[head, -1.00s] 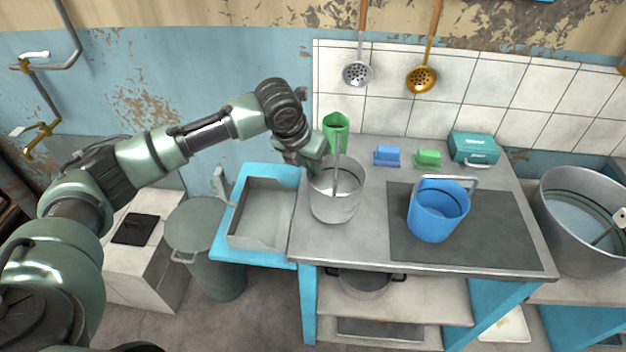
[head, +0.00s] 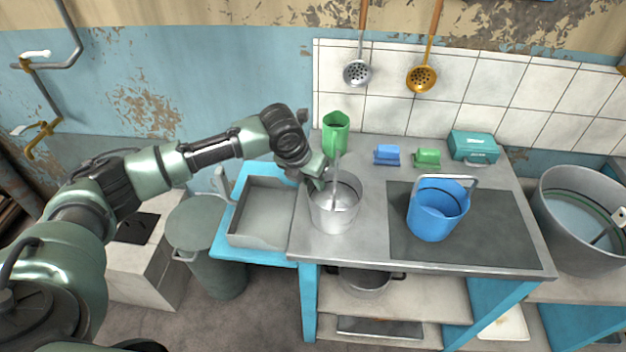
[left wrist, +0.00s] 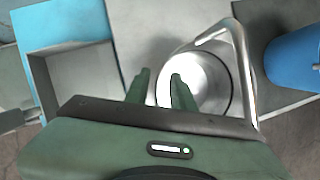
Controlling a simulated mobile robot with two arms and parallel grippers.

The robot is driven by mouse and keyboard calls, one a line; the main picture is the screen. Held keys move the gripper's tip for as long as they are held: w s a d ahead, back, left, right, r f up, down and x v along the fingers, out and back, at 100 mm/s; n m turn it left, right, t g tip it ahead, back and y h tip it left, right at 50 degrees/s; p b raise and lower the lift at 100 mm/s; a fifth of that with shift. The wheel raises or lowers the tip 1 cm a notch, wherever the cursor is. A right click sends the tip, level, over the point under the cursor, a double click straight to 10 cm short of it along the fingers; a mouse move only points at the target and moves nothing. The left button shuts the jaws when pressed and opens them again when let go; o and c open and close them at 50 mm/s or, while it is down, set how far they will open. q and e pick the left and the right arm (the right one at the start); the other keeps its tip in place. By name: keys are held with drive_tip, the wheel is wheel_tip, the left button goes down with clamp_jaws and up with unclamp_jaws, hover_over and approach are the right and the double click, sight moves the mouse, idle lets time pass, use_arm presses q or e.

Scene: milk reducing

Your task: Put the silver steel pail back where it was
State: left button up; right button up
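The silver steel pail (head: 336,212) stands upright at the left part of the metal counter, with its handle raised. It also shows in the left wrist view (left wrist: 212,88), where its handle arches to the right of the fingers. My left gripper (head: 318,180) is at the pail's left rim. In the left wrist view its two fingers (left wrist: 160,82) are apart, with the rim's left edge between them and the right finger over the pail's opening. The gap shows the gripper open. Contact with the rim cannot be told. My right gripper is not in view.
A blue pail (head: 437,212) stands on the dark mat (head: 485,235) to the right. A green container (head: 335,132) is close behind the gripper. Blue and green blocks and a teal box (head: 473,147) are at the back.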

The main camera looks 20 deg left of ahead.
use_arm(q)
drive_tip(key=v, duration=1.2)
drive_tip(key=shift+b, duration=0.35)
